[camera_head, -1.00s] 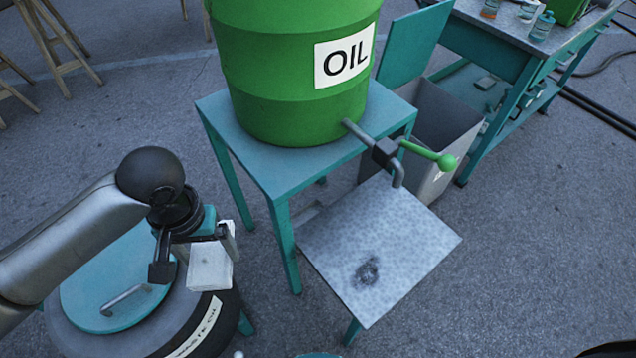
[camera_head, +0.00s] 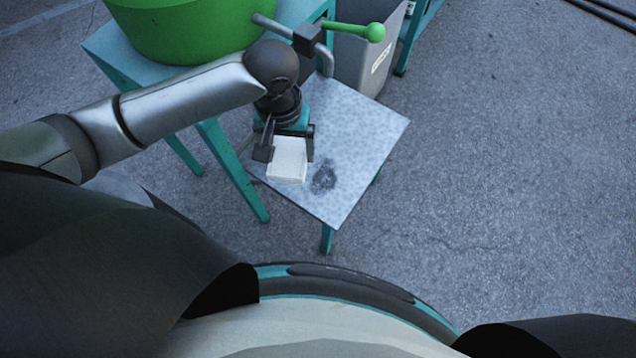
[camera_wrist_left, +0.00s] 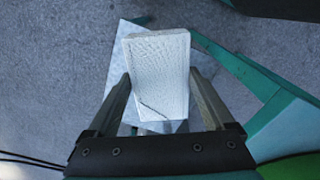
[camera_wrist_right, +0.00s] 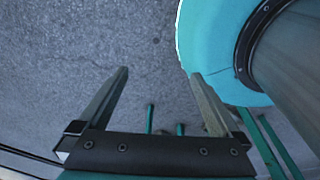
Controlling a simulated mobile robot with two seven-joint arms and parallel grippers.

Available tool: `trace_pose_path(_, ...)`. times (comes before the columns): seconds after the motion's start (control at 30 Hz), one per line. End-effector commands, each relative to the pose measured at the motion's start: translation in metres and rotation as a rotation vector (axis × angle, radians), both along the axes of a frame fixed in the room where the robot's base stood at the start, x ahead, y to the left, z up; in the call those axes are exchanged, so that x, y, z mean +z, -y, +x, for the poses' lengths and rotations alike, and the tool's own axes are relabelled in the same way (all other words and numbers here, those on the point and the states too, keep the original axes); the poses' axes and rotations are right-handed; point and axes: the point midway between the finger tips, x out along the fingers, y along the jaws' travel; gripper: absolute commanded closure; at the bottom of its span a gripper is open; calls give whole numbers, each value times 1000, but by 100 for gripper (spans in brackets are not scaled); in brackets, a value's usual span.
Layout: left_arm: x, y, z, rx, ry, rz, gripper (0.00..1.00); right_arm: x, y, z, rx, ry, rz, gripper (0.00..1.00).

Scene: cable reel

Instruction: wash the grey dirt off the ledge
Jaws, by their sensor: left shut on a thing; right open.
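The ledge (camera_head: 365,130) is a pale speckled plate in front of the oil drum's stand. A dark grey dirt patch (camera_head: 323,177) lies near its front edge. My left gripper (camera_head: 287,150) is shut on a white block, which looks like a sponge (camera_head: 288,165), and holds it over the ledge just left of the dirt. The sponge also shows between the fingers in the left wrist view (camera_wrist_left: 158,75); whether it touches the ledge I cannot tell. My right gripper (camera_wrist_right: 162,85) is open and empty over the ground, seen only in its wrist view.
The green drum (camera_head: 180,30) stands on a teal table (camera_head: 107,48) behind the ledge. Its tap with a green lever (camera_head: 374,32) hangs over the ledge's back corner. A grey bin (camera_head: 362,50) stands behind. The ground to the right is free.

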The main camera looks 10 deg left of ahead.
Motion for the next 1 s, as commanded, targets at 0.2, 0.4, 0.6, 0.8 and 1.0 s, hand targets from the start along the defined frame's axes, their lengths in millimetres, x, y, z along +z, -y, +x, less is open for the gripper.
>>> trace_pose_path(0.2, -96, 19, 12, 81, -1, 3, 58, -36, 1, 42, -6, 42, -5, 0)
trace_pose_path(0.4, -151, 30, 19, 129, 8, 12, 58, -48, 3, 69, -10, 68, -9, 0)
trace_pose_path(0.6, -174, 34, 22, 150, 15, 19, 58, -65, 8, 66, -11, 70, -16, 0)
trace_pose_path(0.8, -178, 34, 22, 152, 16, 20, 58, -62, 4, 72, -11, 74, -11, 0)
trace_pose_path(1.0, -186, 34, 22, 151, 15, 20, 58, -51, -7, 86, -13, 76, -1, 0)
